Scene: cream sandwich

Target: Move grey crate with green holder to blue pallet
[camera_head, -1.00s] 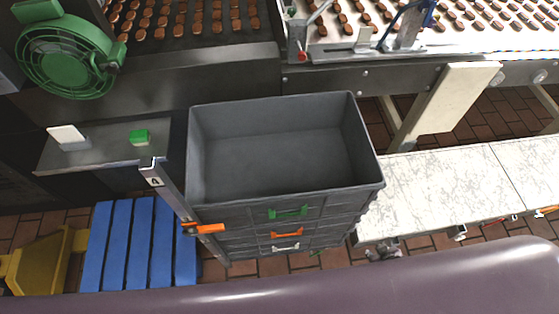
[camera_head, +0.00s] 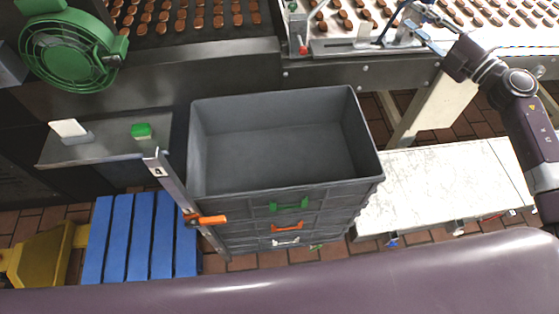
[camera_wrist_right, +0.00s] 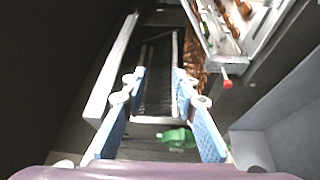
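The grey crate with the green holder (camera_head: 230,188) is the top one of a stack, open and empty. Its green holder (camera_head: 288,205) is on the front side. The blue pallet (camera_head: 142,240) lies on the floor to the left, with bare slats. My right gripper (camera_head: 413,20) is above the conveyor at the upper right, apart from the crate. In the right wrist view my right gripper (camera_wrist_right: 158,95) has its blue-padded fingers spread with nothing held between them. My left gripper is not in view.
Crates with an orange holder (camera_head: 286,227) and a white holder (camera_head: 286,242) are below the top crate. A post with an orange clamp (camera_head: 212,220) stands between stack and pallet. A yellow pallet jack (camera_head: 38,262) is at far left; a marble-topped table (camera_head: 440,185) is at right.

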